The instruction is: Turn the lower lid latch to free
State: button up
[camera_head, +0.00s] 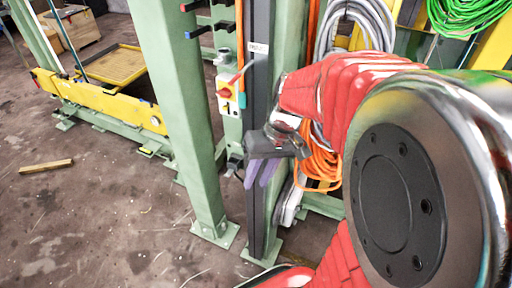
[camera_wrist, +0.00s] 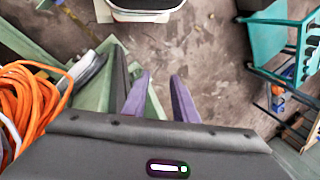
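I cannot make out a lid or a lid latch in either view. My gripper (camera_head: 260,174) points downward in front of a dark upright rail (camera_head: 257,215) in the head view. Its two purple fingers also show in the wrist view (camera_wrist: 160,78), with a clear gap and nothing between them. The wrist view looks down at the floor past the fingers. My red arm hides part of the area to the right in the head view.
A green post (camera_head: 180,100) stands left of the rail. A teal cart (camera_wrist: 278,38) stands right in the wrist view. Floor (camera_head: 90,215) at left is mostly clear.

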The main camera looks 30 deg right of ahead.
aim_at(294, 222)
jog(key=d+f+m+t+y, duration=0.35)
jog(key=d+f, duration=0.45)
jog(key=f, duration=0.5)
jog(key=d+f+m+t+y, duration=0.25)
jog(key=d+f+y, duration=0.25)
jog(key=d+f, duration=0.6)
jog(key=s+f+m+t+h, duration=0.3)
jog(key=f+m+h, duration=0.1)
jog(key=f, duration=0.6)
jog(key=s+d+f+m+t+h, duration=0.1)
jog(key=s+f+m+t+h, duration=0.3)
jog(key=f, duration=0.7)
jog(key=s+d+f+m+t+h, duration=0.1)
jog(key=s+f+m+t+h, duration=0.2)
jog(key=f+h, duration=0.3)
notch_tip(294, 222, down, 4)
jog(key=shift+s+f+m+t, duration=0.2)
jog(key=shift+s+m+t, duration=0.05)
jog(key=shift+m+t, duration=0.25)
jog(key=shift+w, duration=0.1)
jog(key=w+d, duration=0.1)
jog(key=w, duration=1.2)
jog(key=shift+w+d, duration=0.25)
jog(key=shift+d, duration=0.05)
jog(key=shift+c, duration=0.5)
